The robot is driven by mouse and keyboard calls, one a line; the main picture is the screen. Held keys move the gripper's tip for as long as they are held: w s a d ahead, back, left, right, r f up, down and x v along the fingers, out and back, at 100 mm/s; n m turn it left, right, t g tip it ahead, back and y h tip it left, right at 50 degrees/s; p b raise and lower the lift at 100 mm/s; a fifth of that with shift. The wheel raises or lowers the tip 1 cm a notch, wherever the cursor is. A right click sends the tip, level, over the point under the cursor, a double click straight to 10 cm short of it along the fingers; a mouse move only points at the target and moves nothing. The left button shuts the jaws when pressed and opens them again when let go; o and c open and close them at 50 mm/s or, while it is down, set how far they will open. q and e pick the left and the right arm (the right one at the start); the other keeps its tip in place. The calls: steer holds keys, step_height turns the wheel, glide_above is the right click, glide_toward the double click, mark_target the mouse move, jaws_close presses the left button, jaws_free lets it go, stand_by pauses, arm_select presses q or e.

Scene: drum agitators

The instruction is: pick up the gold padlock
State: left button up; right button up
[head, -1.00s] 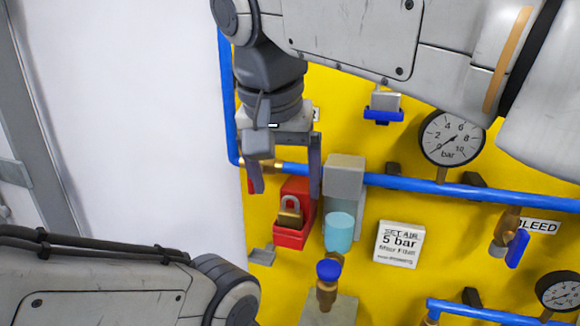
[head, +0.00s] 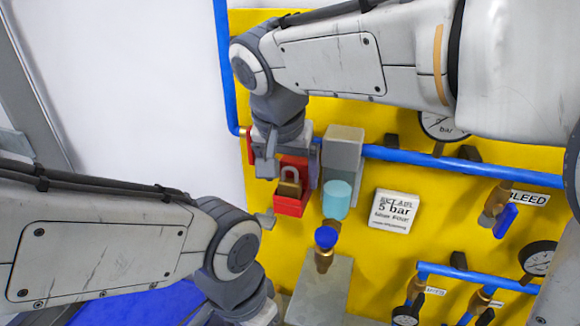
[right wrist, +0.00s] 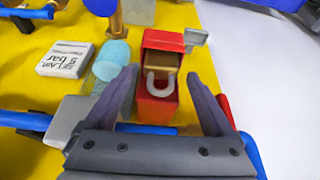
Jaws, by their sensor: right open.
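The gold padlock (head: 289,188), with a pale shackle on top, sits in an open-topped red box (head: 289,207) on the yellow panel. In the right wrist view the padlock's gold body (right wrist: 166,73) shows inside the red box, with the shackle towards my gripper. My right gripper (head: 292,160) is open just above the box in the head view. In the right wrist view its two fingers (right wrist: 162,84) are spread to either side of the shackle, with nothing between them clearly gripped. My left arm shows at lower left; its fingers are out of view.
A grey block (head: 344,150) and cyan cup (head: 337,199) stand right of the box. A small grey tab (head: 265,220) sticks out at its lower left. A blue pipe (head: 420,160), a white sign (head: 394,210) and a blue-topped valve (head: 326,240) are nearby.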

jaws_close()
steer(key=shift+r, duration=0.1)
stand_by(0.3)
